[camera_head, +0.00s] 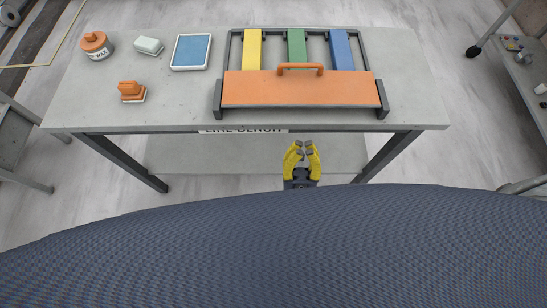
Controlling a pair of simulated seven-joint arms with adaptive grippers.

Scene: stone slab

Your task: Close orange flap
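The orange flap (300,91) is a wide panel at the front of a dark frame (230,50) on the stone-topped bench. An orange handle (300,67) stands along its far edge. Dark brackets sit at both ends of the flap. Behind it, yellow, green and blue strips lie uncovered in the frame. I cannot tell the flap's exact tilt. My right gripper (303,147), with yellow fingers, is in front of the bench's front edge, apart from the flap and empty. Its fingertips are close together, and I cannot tell if they touch. My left gripper is not in view.
On the bench's left stand an orange-lidded jar (97,50), a pale block (149,46), a blue-topped tray (191,52) and an orange-handled block (132,91). Another table (525,75) stands at right.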

